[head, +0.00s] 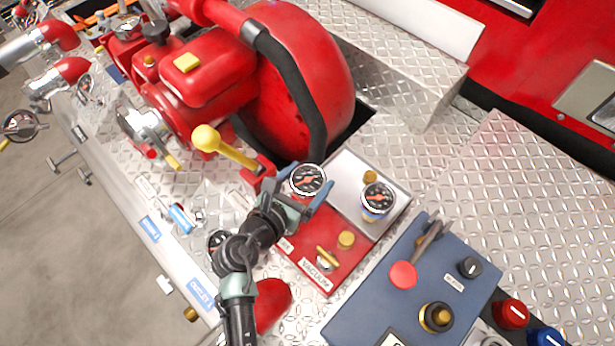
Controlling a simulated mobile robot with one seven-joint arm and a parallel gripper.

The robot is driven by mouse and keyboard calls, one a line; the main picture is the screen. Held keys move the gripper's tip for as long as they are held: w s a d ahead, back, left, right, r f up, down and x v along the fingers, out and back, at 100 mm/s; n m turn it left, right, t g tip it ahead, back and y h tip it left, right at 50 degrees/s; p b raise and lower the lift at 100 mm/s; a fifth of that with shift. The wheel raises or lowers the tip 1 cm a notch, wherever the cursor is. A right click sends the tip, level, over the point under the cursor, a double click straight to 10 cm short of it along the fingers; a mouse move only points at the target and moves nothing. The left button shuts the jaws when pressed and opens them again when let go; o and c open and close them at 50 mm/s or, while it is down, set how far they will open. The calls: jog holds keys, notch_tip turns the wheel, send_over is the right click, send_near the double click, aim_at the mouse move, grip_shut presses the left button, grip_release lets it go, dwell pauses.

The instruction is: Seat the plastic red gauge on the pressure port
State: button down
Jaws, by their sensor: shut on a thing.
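My gripper (307,194) is shut on the red gauge (308,180). Its round black dial with an orange needle faces up, and some red body shows below the dial between the blue fingers. The gauge is above or at the left edge of the silver plate; I cannot tell whether it touches anything below. Brass fittings stand on the silver plate (370,177) and on the red plate (345,240). No pressure label is readable, so I cannot tell which is the pressure port. My gripper and arm hide part of the red plate.
A second gauge (377,197) with a blue body stands on the silver plate (396,215) to the right. A yellow-knobbed lever (207,139) and red pump housing (300,60) rise behind my gripper. A blue control panel (375,305) with knobs lies front right. Diamond plate at right is clear.

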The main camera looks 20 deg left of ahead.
jog(key=shift+f+b, duration=1.2)
jog(key=shift+f, duration=0.85)
jog(key=shift+f, duration=0.25)
jog(key=shift+c, duration=0.2)
grip_release()
jog(key=shift+o, duration=0.2)
jog(key=shift+s+f, duration=0.1)
jog(key=v, duration=1.3)
